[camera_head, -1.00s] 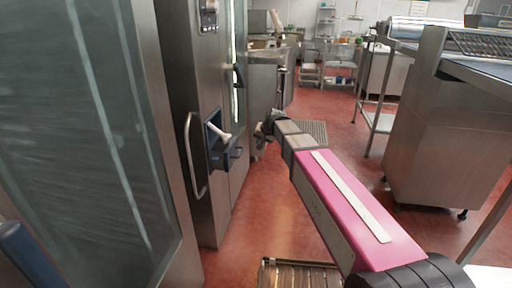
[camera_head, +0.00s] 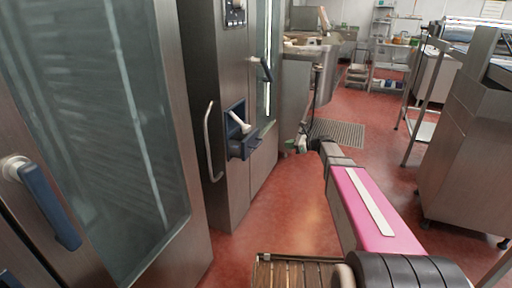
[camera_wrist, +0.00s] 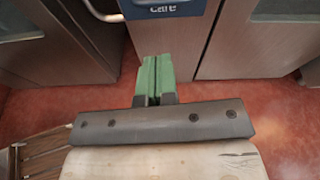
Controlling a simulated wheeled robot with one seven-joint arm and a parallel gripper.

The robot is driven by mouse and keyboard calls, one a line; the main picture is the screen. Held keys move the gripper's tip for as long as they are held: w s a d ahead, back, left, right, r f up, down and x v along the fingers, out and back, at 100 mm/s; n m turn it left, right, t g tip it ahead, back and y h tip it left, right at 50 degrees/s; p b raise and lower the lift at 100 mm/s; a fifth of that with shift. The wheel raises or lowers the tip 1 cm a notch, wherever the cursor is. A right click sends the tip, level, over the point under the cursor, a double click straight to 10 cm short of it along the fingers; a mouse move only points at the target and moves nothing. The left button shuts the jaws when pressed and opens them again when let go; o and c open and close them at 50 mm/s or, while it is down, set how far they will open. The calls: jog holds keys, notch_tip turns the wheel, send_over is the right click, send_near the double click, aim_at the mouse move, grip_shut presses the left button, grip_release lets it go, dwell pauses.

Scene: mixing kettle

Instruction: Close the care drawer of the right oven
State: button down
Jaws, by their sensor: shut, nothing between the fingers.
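The care drawer (camera_head: 243,148) is a blue drawer low on the narrow steel front of the right oven (camera_head: 215,70). It stands out from its blue housing, with a white bar-like piece showing in the recess above it. In the wrist view its blue front (camera_wrist: 165,11), lettered "Care", is at the top edge, partly cut off. My gripper (camera_head: 302,144) is to the right of the drawer in the head view, apart from it. In the wrist view its green fingers (camera_wrist: 154,80) are together and empty, pointing toward the drawer front with a gap between.
A curved steel handle (camera_head: 209,140) stands left of the drawer. A large glass oven door (camera_head: 90,120) with a blue handle (camera_head: 50,205) fills the left. A slatted wooden surface (camera_head: 295,272) is at the bottom. Red floor (camera_head: 290,205) is clear between the oven and my arm.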

jog(key=m, duration=0.1)
send_near(252, 140)
notch_tip(252, 140, down, 4)
jog(key=a, duration=0.2)
jog(key=shift+w+a+r+y, duration=0.15)
jog(key=shift+w+r+y, duration=0.05)
jog(key=shift+w+y, duration=0.2)
jog(key=x, duration=0.3)
jog(key=r+x, duration=0.1)
jog(key=x, duration=0.2)
jog(key=r+x, duration=0.1)
jog(key=x, duration=0.2)
jog(key=shift+w+a, duration=0.25)
jog(key=shift+a, duration=0.05)
